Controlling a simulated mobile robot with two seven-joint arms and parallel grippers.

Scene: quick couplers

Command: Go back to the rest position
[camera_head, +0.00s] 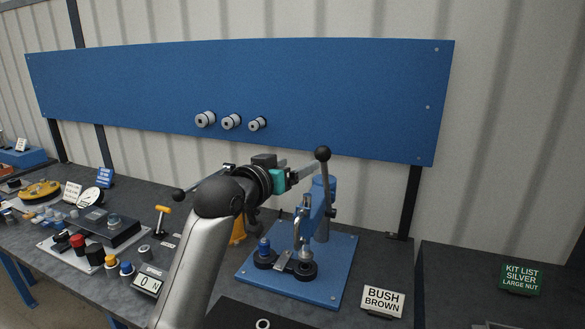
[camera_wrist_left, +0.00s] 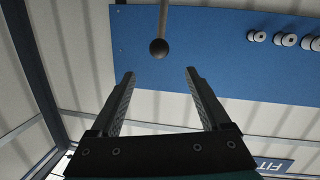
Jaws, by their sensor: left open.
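My left gripper (camera_head: 306,170) reaches in on a grey arm over the workbench, beside the top of a blue lever press (camera_head: 318,210). In the left wrist view the two dark fingers of the gripper (camera_wrist_left: 160,75) are spread apart with nothing between them. The black ball knob (camera_head: 322,153) of the press lever shows by the fingertips in the head view. In the wrist view the knob (camera_wrist_left: 159,48) lies just past the fingertips; I cannot tell whether it touches. My right gripper is not in view.
The press stands on a blue base plate (camera_head: 338,270). A blue wall panel (camera_head: 330,90) with three round metal parts (camera_head: 231,121) is behind. A "BUSH BROWN" sign (camera_head: 383,300) stands front right.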

